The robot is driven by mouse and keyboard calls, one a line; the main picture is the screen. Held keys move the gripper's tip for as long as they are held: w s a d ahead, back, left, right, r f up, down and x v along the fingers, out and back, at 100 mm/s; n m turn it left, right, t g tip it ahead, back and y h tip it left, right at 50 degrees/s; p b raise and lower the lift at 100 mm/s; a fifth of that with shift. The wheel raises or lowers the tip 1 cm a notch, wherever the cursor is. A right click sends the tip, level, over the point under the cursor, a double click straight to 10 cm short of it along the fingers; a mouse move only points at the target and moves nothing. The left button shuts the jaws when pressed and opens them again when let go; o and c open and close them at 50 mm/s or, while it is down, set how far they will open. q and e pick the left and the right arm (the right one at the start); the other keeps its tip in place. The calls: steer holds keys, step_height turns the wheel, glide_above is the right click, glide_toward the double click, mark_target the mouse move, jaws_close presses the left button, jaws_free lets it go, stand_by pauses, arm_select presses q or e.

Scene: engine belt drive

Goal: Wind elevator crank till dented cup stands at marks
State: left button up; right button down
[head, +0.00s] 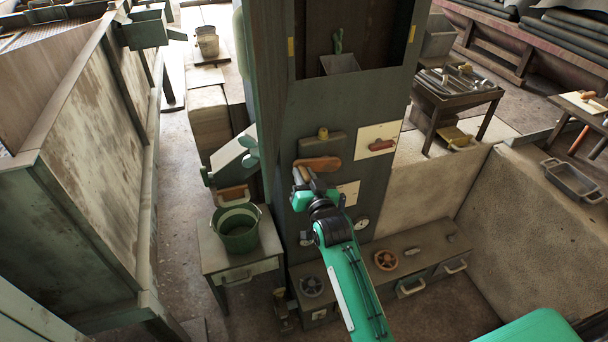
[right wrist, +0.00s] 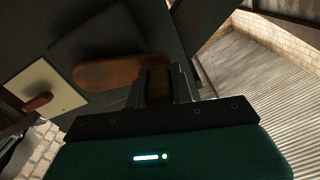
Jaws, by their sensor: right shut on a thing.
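The elevator (head: 275,130) is a tall dark green housing with an open window near its top. A grey cup (head: 340,64) shows in the window, its rim lower in the picture than the two yellow marks (head: 291,47) (head: 411,33) at the window's sides. Dents cannot be made out. The brown crank arm (head: 318,164) lies roughly level on the front face. My right gripper (head: 301,176) is shut on the crank's handle at the left end. In the right wrist view the handle (right wrist: 158,85) stands between the fingers, beside the crank arm (right wrist: 108,72). My left gripper is out of view.
A cream panel with a red handle (head: 380,146) is right of the crank. A green bucket (head: 238,228) stands on a small table at left. A low bench with a brown handwheel (head: 386,260) lies below right. A large worn cabinet (head: 90,150) is far left.

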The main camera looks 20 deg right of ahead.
mark_target(316, 158)
arm_select(q)
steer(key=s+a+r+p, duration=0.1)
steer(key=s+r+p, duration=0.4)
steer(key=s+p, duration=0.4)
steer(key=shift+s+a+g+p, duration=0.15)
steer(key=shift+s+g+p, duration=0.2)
steer(key=shift+p, duration=0.2)
arm_select(e)
steer(key=d+r+m, duration=0.6)
steer(key=d+m, duration=0.2)
steer(key=m, duration=0.7)
steer(key=shift+w+d+r, duration=0.15)
steer(key=shift+r, duration=0.2)
steer(key=c, duration=1.2)
jaws_free()
steer(key=shift+f, duration=0.1)
arm_select(q)
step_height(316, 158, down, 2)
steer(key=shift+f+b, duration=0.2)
steer(key=shift+b, duration=1)
arm_select(e)
steer(key=s, duration=1.4)
steer(key=shift+d, duration=0.3)
steer(key=shift+w+f, duration=0.1)
